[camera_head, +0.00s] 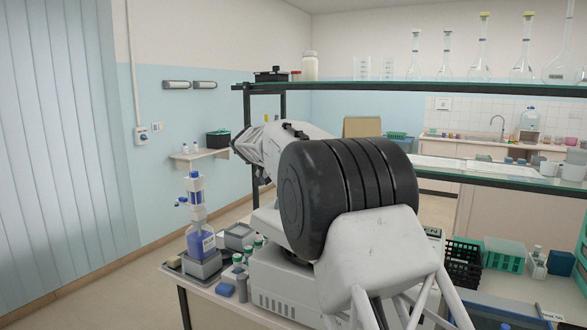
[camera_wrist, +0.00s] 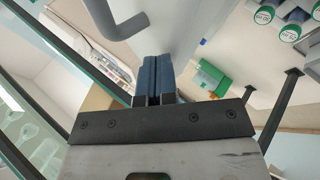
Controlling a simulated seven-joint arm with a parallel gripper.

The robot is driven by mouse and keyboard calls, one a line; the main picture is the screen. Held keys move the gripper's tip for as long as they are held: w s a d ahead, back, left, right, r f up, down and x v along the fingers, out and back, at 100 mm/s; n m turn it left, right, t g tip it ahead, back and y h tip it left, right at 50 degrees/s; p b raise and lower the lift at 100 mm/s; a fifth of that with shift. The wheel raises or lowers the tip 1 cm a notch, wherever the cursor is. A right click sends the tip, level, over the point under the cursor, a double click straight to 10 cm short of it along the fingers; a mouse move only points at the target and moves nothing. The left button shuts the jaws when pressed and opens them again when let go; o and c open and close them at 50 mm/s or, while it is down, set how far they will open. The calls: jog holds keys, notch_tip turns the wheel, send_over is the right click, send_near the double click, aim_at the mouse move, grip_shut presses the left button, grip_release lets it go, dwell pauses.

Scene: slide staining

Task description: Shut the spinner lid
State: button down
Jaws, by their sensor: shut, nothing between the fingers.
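The spinner (camera_head: 285,285) is a white machine with vent slots, standing on the bench at lower centre in the head view. My arm's black joint covers much of its top, so I cannot tell how far its lid is open. In the wrist view, my gripper (camera_wrist: 154,80) is shut and empty, its dark blue fingertips together. A pale panel (camera_wrist: 185,25), perhaps part of the spinner or its lid, is just beyond the fingertips. A grey bent bar (camera_wrist: 116,27) is beside it. I cannot tell whether the fingers touch the panel.
Green-capped bottles (camera_head: 239,261) and a blue wash bottle (camera_head: 199,240) stand left of the spinner. A black crate (camera_head: 463,262) and a green rack (camera_head: 504,255) are on the right. A glass-edged shelf (camera_head: 430,87) with flasks runs behind.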

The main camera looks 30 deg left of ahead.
notch_tip(320, 180, down, 12)
jog(key=a+h, duration=0.1)
jog(key=a, duration=0.1)
dwell(0.4)
jog(key=shift+a, duration=0.1)
jog(key=w+r+v, duration=0.1)
jog(key=v, duration=1.2)
jog(key=shift+a+r, duration=0.2)
jog(key=shift+a, duration=0.05)
jog(key=shift+w, duration=0.1)
jog(key=shift+d, duration=0.15)
